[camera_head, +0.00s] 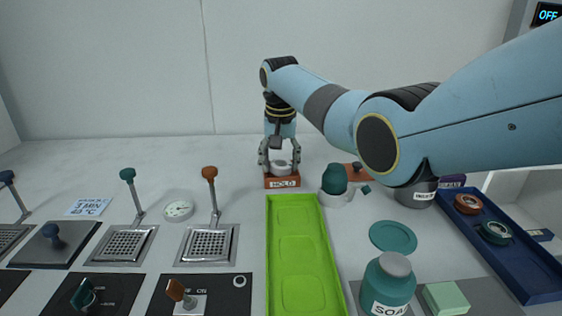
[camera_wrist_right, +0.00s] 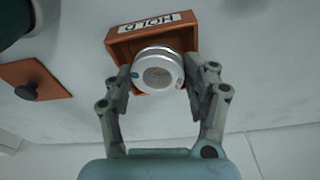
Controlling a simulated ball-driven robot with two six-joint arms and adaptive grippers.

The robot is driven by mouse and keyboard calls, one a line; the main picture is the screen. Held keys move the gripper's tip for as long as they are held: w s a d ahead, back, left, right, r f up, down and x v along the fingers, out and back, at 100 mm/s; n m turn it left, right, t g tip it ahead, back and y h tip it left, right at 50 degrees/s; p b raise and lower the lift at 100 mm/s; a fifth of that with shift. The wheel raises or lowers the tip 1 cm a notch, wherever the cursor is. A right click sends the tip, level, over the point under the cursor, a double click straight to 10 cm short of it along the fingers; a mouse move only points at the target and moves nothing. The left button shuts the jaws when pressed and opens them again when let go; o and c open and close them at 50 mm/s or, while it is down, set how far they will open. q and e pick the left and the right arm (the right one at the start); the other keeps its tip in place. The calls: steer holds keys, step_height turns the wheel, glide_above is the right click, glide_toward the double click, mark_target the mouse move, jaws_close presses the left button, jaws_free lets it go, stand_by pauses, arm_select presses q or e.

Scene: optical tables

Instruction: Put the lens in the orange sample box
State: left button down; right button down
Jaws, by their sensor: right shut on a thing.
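The lens (camera_head: 280,167) is a short silver cylinder with a round glass face, which shows in the right wrist view (camera_wrist_right: 158,72). The orange sample box (camera_head: 282,183) is open and has a label reading HOLD; it also shows in the right wrist view (camera_wrist_right: 120,47). My right gripper (camera_head: 280,168) is shut on the lens, a finger on each side, right at the box. The lens overlaps the box opening; I cannot tell whether it touches the box floor. My left gripper is not in view.
An orange lid (camera_wrist_right: 36,80) with a dark knob lies beside the box. A green tray (camera_head: 292,230) lies in front of it.

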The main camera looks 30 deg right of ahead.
mark_target(281, 166)
steer(key=c, duration=2.1)
jaws_free()
steer(key=f, duration=0.1)
steer(key=s, duration=0.1)
steer(key=f, duration=0.1)
steer(key=shift+s+a+f, duration=0.15)
steer(key=shift+s+f, duration=0.1)
steer(key=shift+f, duration=0.1)
steer(key=o, duration=1.2)
steer(key=shift+o, duration=1.4)
steer(key=shift+w+f+g, duration=0.1)
steer(key=shift+w+g, duration=0.05)
steer(key=shift+g, duration=0.15)
steer(key=shift+o, duration=0.3)
steer(key=shift+w+f, duration=0.15)
steer(key=shift+f, duration=0.05)
steer(key=shift+r, duration=0.45)
step_height(281, 166, up, 13)
steer(key=p, duration=0.2)
steer(key=shift+s+a, duration=0.2)
steer(key=shift+s, duration=0.15)
